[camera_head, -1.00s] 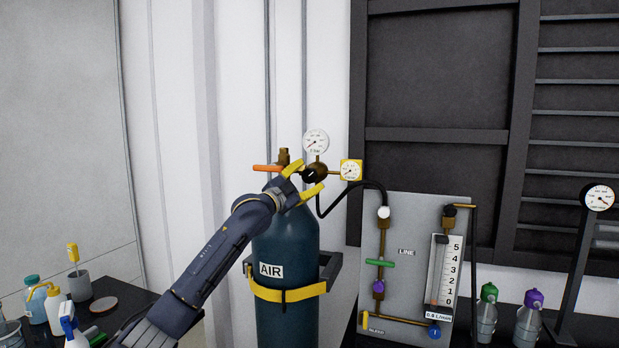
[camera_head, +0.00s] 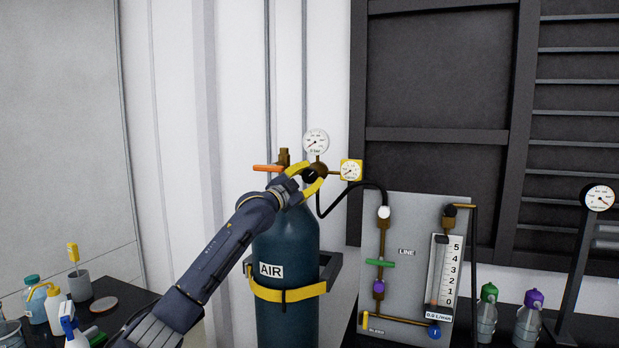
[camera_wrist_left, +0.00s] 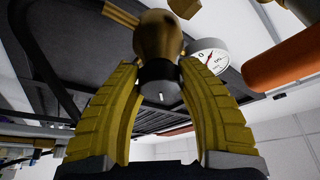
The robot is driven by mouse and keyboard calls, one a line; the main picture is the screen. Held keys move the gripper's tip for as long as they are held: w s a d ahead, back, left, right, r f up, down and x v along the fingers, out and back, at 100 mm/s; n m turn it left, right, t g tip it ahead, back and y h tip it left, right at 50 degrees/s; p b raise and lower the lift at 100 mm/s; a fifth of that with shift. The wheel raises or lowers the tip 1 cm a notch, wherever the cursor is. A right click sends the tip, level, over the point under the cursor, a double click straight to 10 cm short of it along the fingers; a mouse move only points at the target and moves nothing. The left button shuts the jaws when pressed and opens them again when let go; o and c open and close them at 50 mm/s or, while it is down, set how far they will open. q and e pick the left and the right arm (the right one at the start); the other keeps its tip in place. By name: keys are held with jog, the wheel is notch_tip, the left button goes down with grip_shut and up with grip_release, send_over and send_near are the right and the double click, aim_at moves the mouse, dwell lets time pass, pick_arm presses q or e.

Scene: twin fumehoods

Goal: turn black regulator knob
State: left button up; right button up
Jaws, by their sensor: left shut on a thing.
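The black regulator knob (camera_wrist_left: 158,73) shows in the left wrist view at the base of the brass regulator body (camera_wrist_left: 158,35), between the yellow fingertips. In the head view the knob (camera_head: 311,175) is small and partly hidden by the fingers. My left gripper (camera_head: 313,176) has its yellow fingers closed around the knob's sides; it also shows in the left wrist view (camera_wrist_left: 158,78). The regulator sits on top of the dark AIR cylinder (camera_head: 285,240), with a round white gauge (camera_head: 316,141) above it and a yellow-framed gauge (camera_head: 351,170) to its right. My right gripper is not in view.
An orange valve handle (camera_head: 267,168) sticks out left of the regulator. A black hose (camera_head: 365,186) runs right to the LINE panel (camera_head: 405,220) with its flow meter. Bottles and a cup (camera_head: 79,285) stand on the dark bench at the lower left.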

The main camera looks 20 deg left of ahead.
pick_arm(q)
jog(key=shift+c, duration=1.3)
jog(key=shift+r, duration=0.15)
